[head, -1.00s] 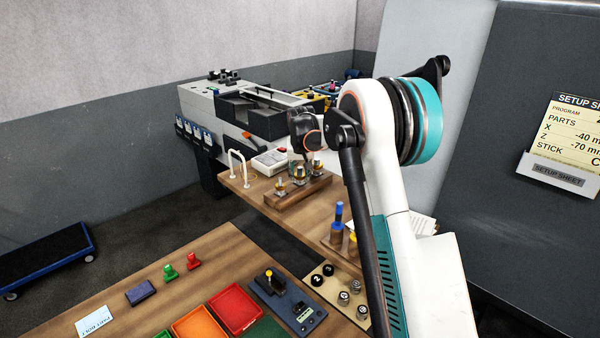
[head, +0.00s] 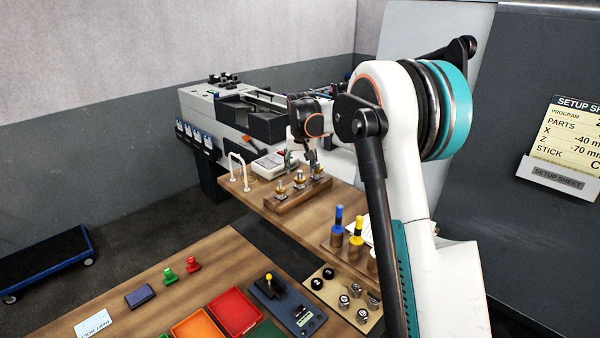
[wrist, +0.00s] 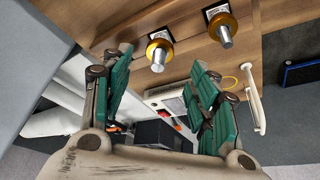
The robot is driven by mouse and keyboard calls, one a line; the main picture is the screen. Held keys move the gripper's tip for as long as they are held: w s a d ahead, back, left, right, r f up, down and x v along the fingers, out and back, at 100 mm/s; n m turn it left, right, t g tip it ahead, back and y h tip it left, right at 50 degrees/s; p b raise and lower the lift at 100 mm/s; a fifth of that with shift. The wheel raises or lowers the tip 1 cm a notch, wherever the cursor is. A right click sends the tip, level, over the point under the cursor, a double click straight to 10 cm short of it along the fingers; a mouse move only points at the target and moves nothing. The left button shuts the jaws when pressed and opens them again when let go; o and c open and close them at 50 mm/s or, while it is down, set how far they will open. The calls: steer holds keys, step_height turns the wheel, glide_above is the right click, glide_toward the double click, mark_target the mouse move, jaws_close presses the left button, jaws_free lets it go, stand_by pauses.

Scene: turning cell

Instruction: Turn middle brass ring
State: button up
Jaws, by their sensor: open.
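Three posts with brass rings stand in a row on a wooden block (head: 283,206) in the head view. The middle brass ring (head: 299,184) sits between the near-left ring (head: 281,189) and the far-right ring (head: 318,175). My gripper (head: 301,160) is just behind and above this row, pointing down. In the wrist view two brass rings show beyond the fingers; the left one (wrist: 160,48) lies in line with the gap and appears to be the middle ring. The green-padded fingers (wrist: 161,66) are apart with nothing between them. The third ring is hidden there.
A white handle-shaped rail (head: 238,172) and a pale box (head: 268,166) stand beside the block. Pegs with blue (head: 338,216) and yellow (head: 355,226) tops stand nearer on the right. A grey machine (head: 240,112) is behind. The bench left of the near pegs looks clear.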

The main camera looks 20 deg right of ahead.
steer(key=v, duration=0.5)
steer(key=shift+r, duration=0.35)
steer(key=s+a+f+n+b, duration=0.1)
steer(key=s+a+f+b, duration=0.15)
steer(key=s+b, duration=0.4)
steer(key=s+a+f+t+b, duration=0.1)
steer(key=s+a+f+b, duration=0.2)
steer(key=s, duration=0.7)
steer(key=s+a+f+n+b, duration=0.1)
steer(key=s+a+b, duration=0.35)
steer(key=s, duration=0.35)
steer(key=s+a+f+n+t+b, duration=0.1)
steer(key=s+a+f+b, duration=0.1)
steer(key=s+f+b, duration=0.3)
steer(key=s+a+f+n+y+b, duration=0.1)
steer(key=s+a+f+b, duration=0.2)
steer(key=s+f, duration=1)
steer(key=shift+s+f+t+y+b, duration=0.35)
steer(key=shift+s+b, duration=0.2)
steer(key=shift+b, duration=0.45)
